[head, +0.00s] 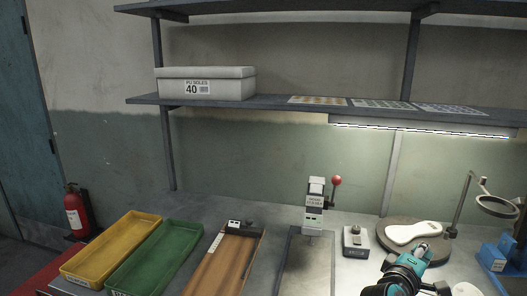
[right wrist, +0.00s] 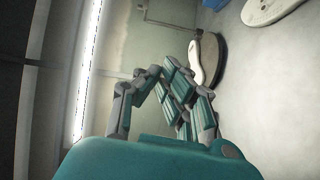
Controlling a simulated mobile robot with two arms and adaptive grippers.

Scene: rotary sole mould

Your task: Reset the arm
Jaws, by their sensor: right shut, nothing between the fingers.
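My right gripper (head: 424,253) is at the lower right of the head view, in front of the round dark turntable (head: 388,240) with a white shoe sole (head: 413,232) on it. The gripper's fingers (right wrist: 165,88) are shut and hold nothing. In the right wrist view the sole (right wrist: 194,62) and the turntable (right wrist: 214,60) show just beyond the fingers, which partly cover them. I cannot tell the exact gap between fingers and sole. My left gripper is not in view.
A press with a red-knobbed lever (head: 315,205) and a small grey device (head: 355,241) stand left of the turntable. A magnifier (head: 497,206) and blue block (head: 500,256) are at right. Yellow (head: 110,250) and green (head: 155,260) trays lie left. A shelf (head: 275,104) runs above.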

